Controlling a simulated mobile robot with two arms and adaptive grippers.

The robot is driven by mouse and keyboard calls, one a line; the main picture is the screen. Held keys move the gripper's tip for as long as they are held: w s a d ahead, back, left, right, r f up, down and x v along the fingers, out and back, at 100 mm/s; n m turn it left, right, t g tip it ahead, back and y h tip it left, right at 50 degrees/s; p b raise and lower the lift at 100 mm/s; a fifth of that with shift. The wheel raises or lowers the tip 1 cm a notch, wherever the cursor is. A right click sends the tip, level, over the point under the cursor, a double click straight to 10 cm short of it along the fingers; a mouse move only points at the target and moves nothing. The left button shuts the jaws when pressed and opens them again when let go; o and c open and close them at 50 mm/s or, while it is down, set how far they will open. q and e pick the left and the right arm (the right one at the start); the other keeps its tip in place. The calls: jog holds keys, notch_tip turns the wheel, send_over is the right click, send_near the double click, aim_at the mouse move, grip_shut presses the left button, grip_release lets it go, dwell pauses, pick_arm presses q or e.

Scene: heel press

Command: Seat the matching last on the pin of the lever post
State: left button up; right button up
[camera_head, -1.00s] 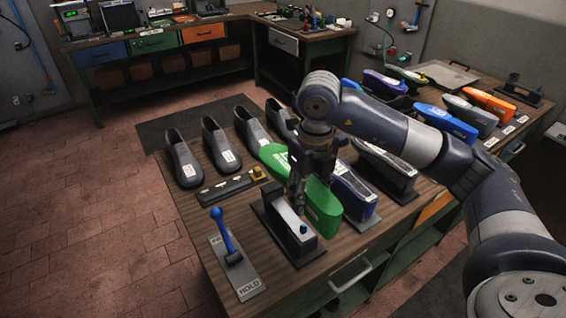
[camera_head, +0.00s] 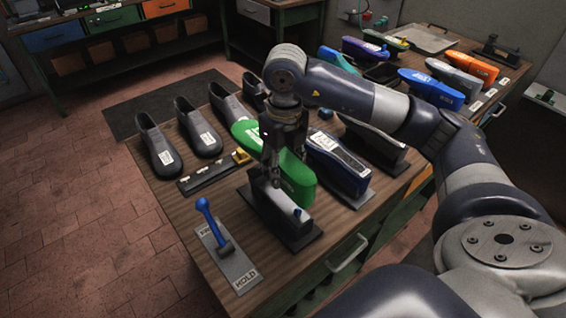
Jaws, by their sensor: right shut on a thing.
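My right gripper (camera_head: 273,181) is shut on a green last (camera_head: 297,177) with a white label. It holds the last above and just behind a low black post (camera_head: 295,233) with a pale top and a small blue pin (camera_head: 297,211) near its front end. The pin shows uncovered. The fingers hide part of the last and of the post; whether they touch the post I cannot tell. A blue lever (camera_head: 213,225) stands tilted on a grey plate (camera_head: 240,276) marked HOLD, left of the post. My left gripper is out of view.
A dark blue last (camera_head: 340,166) stands on its own post to the right. Several grey shoes (camera_head: 157,147) line the bench's left side, near a black strip with a yellow block (camera_head: 241,156). Purple, blue and orange (camera_head: 474,68) lasts stand at the back right.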

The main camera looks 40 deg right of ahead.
notch_tip(320, 180, down, 2)
jog(key=shift+s+f+b, duration=0.1)
jog(key=shift+f+b, duration=0.15)
jog(key=shift+b, duration=0.75)
jog(key=shift+f+b, duration=0.6)
jog(key=shift+f, duration=0.1)
jog(key=shift+f+b, duration=0.45)
jog(key=shift+f, duration=0.15)
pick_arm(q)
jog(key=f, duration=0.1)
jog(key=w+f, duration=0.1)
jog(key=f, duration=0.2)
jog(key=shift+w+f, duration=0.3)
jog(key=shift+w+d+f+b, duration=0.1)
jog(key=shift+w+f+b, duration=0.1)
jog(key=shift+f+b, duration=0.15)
pick_arm(e)
jog(key=shift+f, duration=0.4)
pick_arm(q)
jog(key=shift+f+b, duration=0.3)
jog(key=shift+b, duration=0.1)
pick_arm(e)
jog(key=shift+f, duration=0.35)
jog(key=o, duration=1.3)
jog(key=shift+o, duration=0.2)
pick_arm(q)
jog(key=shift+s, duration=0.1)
